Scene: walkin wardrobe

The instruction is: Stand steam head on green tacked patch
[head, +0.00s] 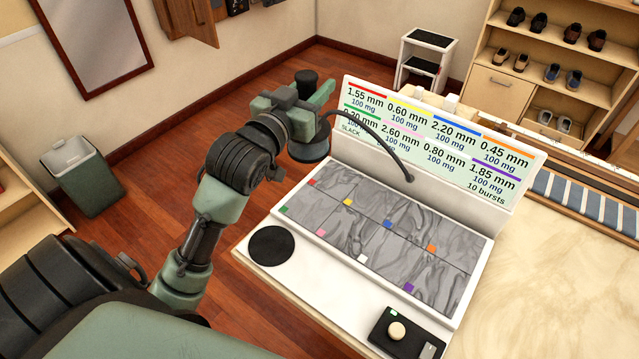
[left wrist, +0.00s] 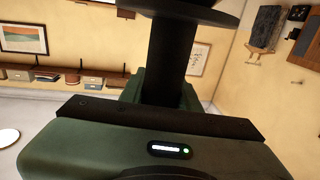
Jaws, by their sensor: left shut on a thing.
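The steam head, a black round foot (head: 310,150) with an upright black grip and a hose, is held in my left gripper (head: 306,104). The gripper is shut on the grip, and the foot hangs by the upper-left corner of the fabric panel. In the left wrist view the black grip (left wrist: 170,55) rises between the green fingers, with a dark disc at the top edge. The green-tagged patch (head: 305,213) is the front-left grey fabric square, its green tag (head: 284,210) at its left corner. Nothing lies on it. My right gripper is not in view.
A white chart board (head: 430,150) stands behind the patches, and the hose runs toward it. A black round pad (head: 270,246) lies on the panel's left end. A black control box (head: 405,335) with a cream knob sits in front. Other patches carry coloured tags.

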